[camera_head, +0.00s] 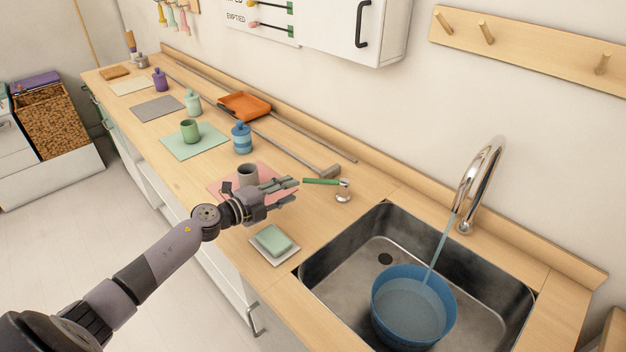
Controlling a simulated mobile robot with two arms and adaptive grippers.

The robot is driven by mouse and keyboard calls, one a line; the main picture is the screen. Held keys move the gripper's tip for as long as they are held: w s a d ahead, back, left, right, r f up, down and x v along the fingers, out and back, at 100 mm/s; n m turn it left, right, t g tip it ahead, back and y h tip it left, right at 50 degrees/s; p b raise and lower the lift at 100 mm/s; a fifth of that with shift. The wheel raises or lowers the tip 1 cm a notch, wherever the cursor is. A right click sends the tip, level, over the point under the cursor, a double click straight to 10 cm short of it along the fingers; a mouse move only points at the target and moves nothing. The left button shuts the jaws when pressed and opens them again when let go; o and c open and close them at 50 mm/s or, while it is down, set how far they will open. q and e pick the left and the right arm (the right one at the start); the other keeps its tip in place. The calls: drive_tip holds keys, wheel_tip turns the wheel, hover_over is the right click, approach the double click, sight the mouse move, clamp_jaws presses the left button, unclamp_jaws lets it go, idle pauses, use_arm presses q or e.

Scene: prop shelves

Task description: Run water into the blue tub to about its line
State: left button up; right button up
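The blue tub (380,322) stands in the steel sink under the chrome spout (489,165). A stream of water (438,247) runs from the spout into the tub. Water (408,306) shows inside below the rim; I cannot make out a fill line. The tap's green lever (320,181) points left from its chrome base (344,190) on the counter. My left gripper (297,189) is just left of the lever, apart from it. Its fingers look parted, with nothing between them. My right gripper is out of view.
A sponge-like green block on a small tray (288,258) lies left of the sink (340,255). A grey cup (248,174) stands on a pink mat behind my gripper. Bottles and mats fill the counter farther left.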

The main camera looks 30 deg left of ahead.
sight(310, 182)
use_arm(q)
drive_tip(key=x, duration=0.9)
drive_tip(key=shift+w+d, duration=0.15)
drive_tip(key=shift+w, duration=0.1)
clamp_jaws()
idle(0.4)
